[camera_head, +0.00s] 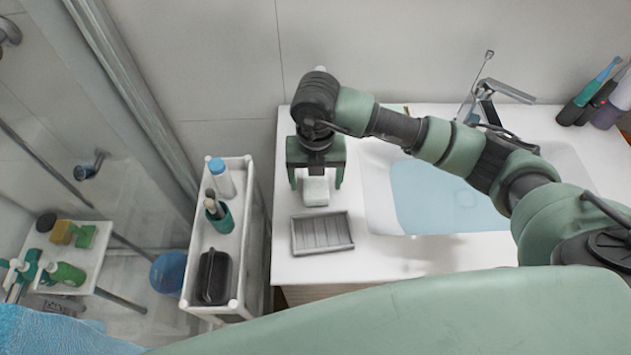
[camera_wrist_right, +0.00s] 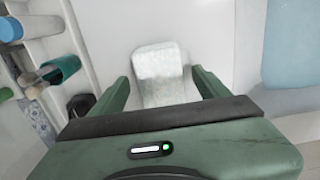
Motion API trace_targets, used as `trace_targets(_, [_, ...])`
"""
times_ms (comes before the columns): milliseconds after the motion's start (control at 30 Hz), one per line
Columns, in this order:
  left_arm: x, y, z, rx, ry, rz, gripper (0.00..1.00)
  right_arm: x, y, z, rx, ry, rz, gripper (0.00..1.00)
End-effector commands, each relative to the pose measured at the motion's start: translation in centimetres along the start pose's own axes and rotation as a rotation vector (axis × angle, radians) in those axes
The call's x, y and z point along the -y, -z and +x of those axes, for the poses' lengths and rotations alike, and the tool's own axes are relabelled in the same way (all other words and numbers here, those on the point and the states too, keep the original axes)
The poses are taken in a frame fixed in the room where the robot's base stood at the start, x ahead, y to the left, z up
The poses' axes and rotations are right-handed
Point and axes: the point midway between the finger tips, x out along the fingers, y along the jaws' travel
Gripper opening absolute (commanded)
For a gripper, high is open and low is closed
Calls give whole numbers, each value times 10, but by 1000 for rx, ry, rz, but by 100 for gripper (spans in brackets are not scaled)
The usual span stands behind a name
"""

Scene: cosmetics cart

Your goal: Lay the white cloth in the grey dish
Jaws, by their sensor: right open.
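The white cloth (camera_head: 316,191) is a small folded block on the white counter. It also shows in the right wrist view (camera_wrist_right: 160,72), between the two fingers. My right gripper (camera_head: 317,184) is open, with one finger on each side of the cloth and visible gaps to it. Whether the fingers are down at the cloth's height cannot be told. The grey dish (camera_head: 322,232) is a ribbed rectangular tray on the counter, just in front of the cloth, and looks empty. My left gripper is not in view.
A sink basin (camera_head: 440,197) lies to the right of the dish. A white cart (camera_head: 243,215) stands left of the counter with a blue-capped bottle (camera_head: 221,178), a green cup (camera_head: 219,215) and a black container (camera_head: 214,277). A tap (camera_head: 486,95) stands behind the basin.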

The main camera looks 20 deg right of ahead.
Motion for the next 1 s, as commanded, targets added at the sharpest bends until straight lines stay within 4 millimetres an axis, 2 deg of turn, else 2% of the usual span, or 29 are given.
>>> trace_targets(67, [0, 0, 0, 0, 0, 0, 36, 0, 0, 0, 0, 0, 0, 74])
trace_targets(300, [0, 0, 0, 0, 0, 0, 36, 0, 0, 0, 0, -1, 0, 7])
trace_targets(333, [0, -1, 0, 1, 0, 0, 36, 0, 0, -1, 0, -1, 0, 7])
trace_targets(367, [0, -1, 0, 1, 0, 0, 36, 0, 0, -1, 0, -1, 0, 0])
trace_targets(567, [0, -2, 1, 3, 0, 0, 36, 0, 0, -2, 1, -2, 0, 0])
trace_targets(767, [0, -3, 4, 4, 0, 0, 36, -1, -1, -14, 2, -3, 0, 0])
trace_targets(867, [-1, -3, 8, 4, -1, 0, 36, -1, -1, -29, 5, -4, -2, 0])
trace_targets(1000, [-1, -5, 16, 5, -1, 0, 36, -1, -2, -62, 9, -5, -3, 0])
